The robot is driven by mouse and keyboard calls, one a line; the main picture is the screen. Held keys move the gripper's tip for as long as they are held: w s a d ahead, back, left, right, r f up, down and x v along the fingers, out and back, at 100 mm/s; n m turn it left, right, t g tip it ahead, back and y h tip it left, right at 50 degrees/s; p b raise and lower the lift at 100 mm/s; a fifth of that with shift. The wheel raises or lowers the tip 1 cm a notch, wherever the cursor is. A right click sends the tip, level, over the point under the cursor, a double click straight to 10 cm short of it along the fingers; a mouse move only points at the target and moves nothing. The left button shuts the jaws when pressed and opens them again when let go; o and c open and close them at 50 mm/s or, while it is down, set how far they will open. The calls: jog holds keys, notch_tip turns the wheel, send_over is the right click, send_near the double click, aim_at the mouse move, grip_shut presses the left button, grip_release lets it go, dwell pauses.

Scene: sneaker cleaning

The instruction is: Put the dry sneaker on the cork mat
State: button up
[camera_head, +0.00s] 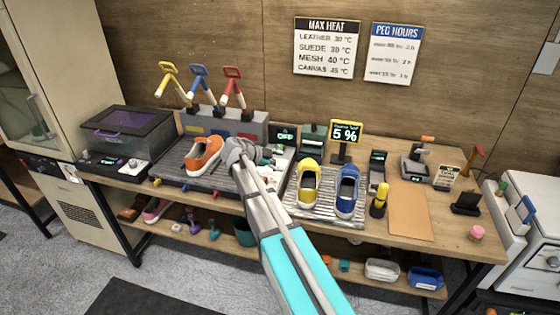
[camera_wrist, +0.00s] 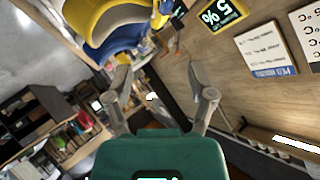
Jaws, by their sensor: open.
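A yellow sneaker (camera_head: 308,186) and a blue sneaker (camera_head: 347,190) stand side by side on a metal rack (camera_head: 325,215) in the head view. An orange sneaker (camera_head: 203,154) is on a dark surface further left. The cork mat (camera_head: 410,210) lies bare to the right of the rack. My gripper (camera_head: 243,151) is between the orange and yellow sneakers, apart from the pair on the rack. In the wrist view its fingers (camera_wrist: 160,82) are spread with nothing held between them. The yellow sneaker (camera_wrist: 85,15) and blue sneaker (camera_wrist: 115,40) show at the upper left there.
A display (camera_head: 346,133) reading 5 % stands behind the rack. A yellow-and-black bottle (camera_head: 379,200) stands between the blue sneaker and the cork mat. Small devices (camera_head: 415,165) stand behind the mat. A dark lidded box (camera_head: 127,133) is at the far left.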

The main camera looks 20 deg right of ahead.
jog(key=shift+s, duration=0.1)
dwell(0.4)
jog(key=s+a+f+n+y, duration=0.3)
jog(key=s+n+y, duration=0.1)
jog(key=s+n, duration=0.4)
jog(key=s+a+f+n+g+y, duration=0.1)
jog(key=s+a+f+n+y, duration=0.2)
jog(key=s+n, duration=0.5)
jog(key=s+a+f+n+y, duration=0.3)
jog(key=s+a+n+y, duration=0.1)
jog(key=s+n, duration=0.3)
jog(key=shift+s+a+f+n+g+y, duration=0.15)
jog(key=shift+s+a+n+g+y, duration=0.2)
jog(key=shift+s+a, duration=0.2)
jog(key=shift+c, duration=1)
